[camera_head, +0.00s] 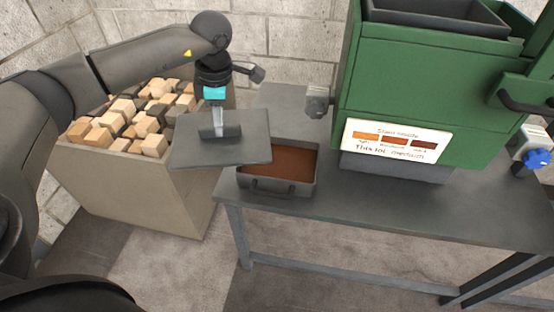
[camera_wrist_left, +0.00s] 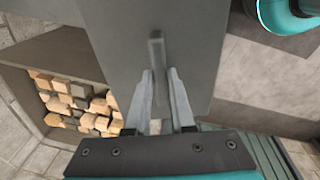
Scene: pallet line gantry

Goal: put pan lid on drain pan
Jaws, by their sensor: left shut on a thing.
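The pan lid (camera_head: 243,151) is a flat grey plate with a raised handle. My left gripper (camera_head: 222,131) is shut on the lid's handle and holds the lid roughly level. In the left wrist view the handle (camera_wrist_left: 156,52) stands between the two fingers (camera_wrist_left: 158,98). The drain pan (camera_head: 312,178) is a grey rectangular tray with reddish-brown contents and a front handle, on the left end of the table. The lid is above and to the left of the pan, covering part of its left side from view. My right gripper is not in view.
A bin (camera_head: 140,196) of wooden blocks stands left of the table, partly under the lid. A green machine (camera_head: 400,85) with a label (camera_head: 397,141) stands on the grey table (camera_head: 420,205), right of the pan. The table front is clear.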

